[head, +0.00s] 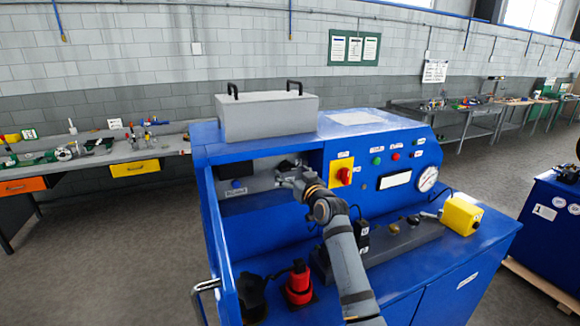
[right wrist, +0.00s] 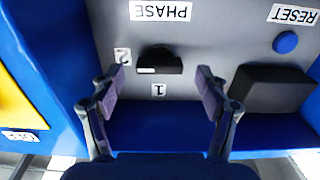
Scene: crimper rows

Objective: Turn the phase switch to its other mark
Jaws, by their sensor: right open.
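The phase switch (right wrist: 160,62) is a black knob on a grey panel, under an upside-down PHASE label (right wrist: 160,11) in the right wrist view. Its white pointer line is on the knob's left part, toward the mark 2 (right wrist: 122,56). The mark 1 (right wrist: 159,90) is below the knob. My right gripper (right wrist: 160,84) is open, one finger to each side of the knob, apart from it. In the head view my right gripper (head: 290,172) reaches into the machine's recess and hides the switch. My left gripper is not in view.
A black box (right wrist: 270,92) and a blue button labelled RESET (right wrist: 286,42) are right of the switch in the wrist view. The recess is bounded by blue walls. A red rotary switch on yellow (head: 344,174) is just right of the recess. A grey case (head: 265,115) stands on top.

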